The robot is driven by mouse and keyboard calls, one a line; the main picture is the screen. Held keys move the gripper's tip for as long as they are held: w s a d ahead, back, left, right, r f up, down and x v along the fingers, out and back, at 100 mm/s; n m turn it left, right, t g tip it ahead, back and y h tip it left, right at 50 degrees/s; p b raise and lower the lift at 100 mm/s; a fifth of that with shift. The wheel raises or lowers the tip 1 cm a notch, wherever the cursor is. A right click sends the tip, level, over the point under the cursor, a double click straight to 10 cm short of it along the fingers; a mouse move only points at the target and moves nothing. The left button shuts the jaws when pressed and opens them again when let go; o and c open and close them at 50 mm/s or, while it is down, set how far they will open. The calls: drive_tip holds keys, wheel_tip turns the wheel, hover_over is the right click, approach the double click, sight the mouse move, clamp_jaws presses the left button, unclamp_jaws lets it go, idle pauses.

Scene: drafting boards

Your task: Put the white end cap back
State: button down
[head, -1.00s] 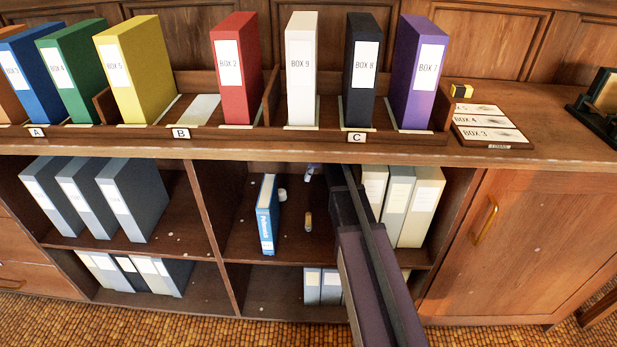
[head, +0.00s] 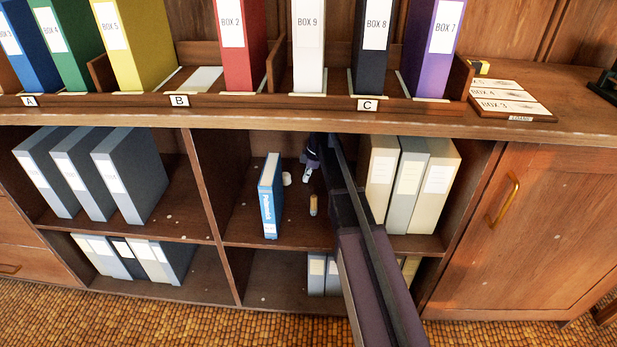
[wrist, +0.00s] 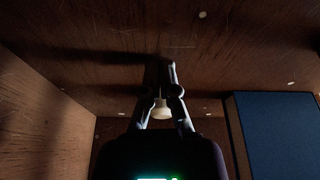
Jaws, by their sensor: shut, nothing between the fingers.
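A small white rounded piece (head: 287,178), which looks like the end cap, is on the middle cubby's shelf just right of an upright blue book (head: 268,197). My gripper (head: 307,176) is inside the same cubby, to the right of that piece and apart from it. A white knob-like piece (wrist: 160,108) shows between the finger links in the wrist view; I cannot tell whether it is the same piece. The fingers (wrist: 165,66) come together at their tips and hold nothing. A small tan cylinder (head: 313,205) stands nearer the shelf's front.
Cubby walls (wrist: 40,125) close in around my gripper, with a blue face (wrist: 275,135) at the right in the wrist view. Pale binders (head: 408,188) stand right of my arm. Tall coloured boxes (head: 240,50) line the top. The lower shelf holds more binders.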

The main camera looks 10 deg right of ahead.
sight(293, 182)
drive_tip(key=shift+w+a+r, duration=0.1)
drive_tip(key=shift+w+a, duration=0.1)
drive_tip(key=shift+a, duration=0.75)
drive_tip(key=shift+w+a, duration=0.15)
drive_tip(key=shift+a, duration=0.75)
drive_tip(key=shift+w, duration=0.1)
